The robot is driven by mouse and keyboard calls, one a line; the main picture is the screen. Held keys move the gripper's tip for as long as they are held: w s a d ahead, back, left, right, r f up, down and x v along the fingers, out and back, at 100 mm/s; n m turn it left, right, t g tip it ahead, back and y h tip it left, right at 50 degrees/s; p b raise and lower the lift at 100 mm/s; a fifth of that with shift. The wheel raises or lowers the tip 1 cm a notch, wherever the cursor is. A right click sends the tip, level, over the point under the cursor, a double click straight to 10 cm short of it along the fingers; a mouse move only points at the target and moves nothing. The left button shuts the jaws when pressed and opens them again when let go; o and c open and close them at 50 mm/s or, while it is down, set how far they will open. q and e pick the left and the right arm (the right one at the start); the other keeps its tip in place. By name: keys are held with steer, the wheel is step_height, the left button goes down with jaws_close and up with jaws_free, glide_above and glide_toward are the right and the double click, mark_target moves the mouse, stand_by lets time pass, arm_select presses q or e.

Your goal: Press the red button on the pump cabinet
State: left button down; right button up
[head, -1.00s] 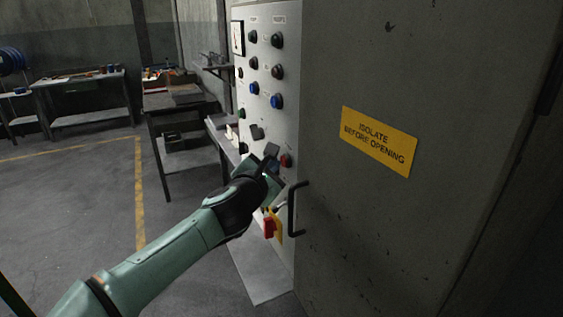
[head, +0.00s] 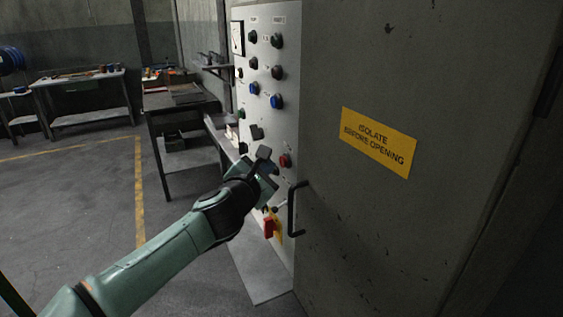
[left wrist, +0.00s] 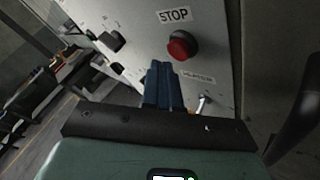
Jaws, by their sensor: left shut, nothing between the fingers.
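The pump cabinet's light grey control panel (head: 267,120) stands at the centre of the head view. A round red button (head: 284,160) sits low on it near the door edge. In the left wrist view the red button (left wrist: 182,45) is beside a white STOP label (left wrist: 174,15). My left gripper (head: 266,162) is in front of the panel, just left of the button in the head view. In the left wrist view its blue fingers (left wrist: 162,88) are shut and empty, below and left of the button. They look apart from it. My right gripper is not in view.
A cabinet door (head: 400,230) with a yellow sign (head: 380,141) and black handle (head: 293,209) stands close on the right. A red switch (head: 268,228) is below the gripper. Workbenches (head: 180,105) stand behind left; the left floor is open.

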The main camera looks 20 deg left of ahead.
arm_select(q)
steer(key=s+a+p, duration=0.1)
steer(key=s+a, duration=0.2)
steer(key=shift+s+a, duration=0.15)
steer(key=shift+s, duration=0.25)
stand_by(0.8)
